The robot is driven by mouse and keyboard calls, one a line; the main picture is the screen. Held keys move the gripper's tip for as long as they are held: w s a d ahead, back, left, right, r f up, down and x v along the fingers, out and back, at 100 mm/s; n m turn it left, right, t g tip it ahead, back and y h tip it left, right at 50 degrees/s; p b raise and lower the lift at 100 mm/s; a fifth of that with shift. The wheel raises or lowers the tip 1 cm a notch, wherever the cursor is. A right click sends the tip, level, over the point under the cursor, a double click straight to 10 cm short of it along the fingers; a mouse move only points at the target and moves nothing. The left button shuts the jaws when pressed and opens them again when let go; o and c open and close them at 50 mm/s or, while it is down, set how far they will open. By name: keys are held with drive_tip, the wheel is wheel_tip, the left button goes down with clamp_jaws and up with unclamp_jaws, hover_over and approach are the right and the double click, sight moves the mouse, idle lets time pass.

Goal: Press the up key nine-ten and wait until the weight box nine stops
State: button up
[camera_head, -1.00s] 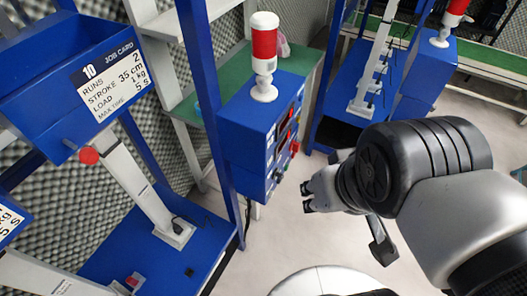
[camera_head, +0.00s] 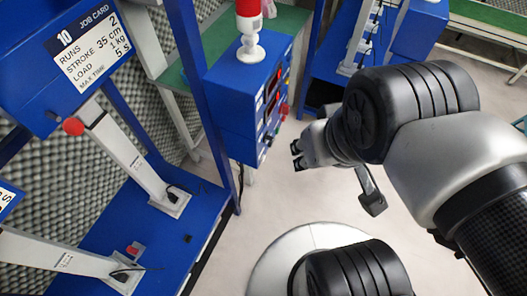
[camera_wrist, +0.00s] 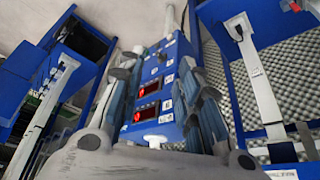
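In the wrist view the control box (camera_wrist: 158,85) shows two red-lit displays and small white labels, too small to read. I cannot tell which key is nine-ten up. My gripper (camera_head: 297,155) is right of the box, apart from it; in the wrist view its fingers (camera_wrist: 165,95) are spread, with nothing between them. A blue weight box with job card 10 (camera_head: 75,48) is at upper left. Another card (camera_head: 8,198), cut off at the left edge, has no readable number.
A red and white lamp (camera_head: 250,35) stands on the control box. A blue post (camera_head: 198,90) rises beside it. Blue base plates (camera_head: 150,240) with pale slanted columns lie at left. Grey floor (camera_head: 275,205) is open below my gripper.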

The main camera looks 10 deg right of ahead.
drive_tip(key=shift+c, duration=0.2)
clamp_jaws()
idle(0.4)
idle(1.2)
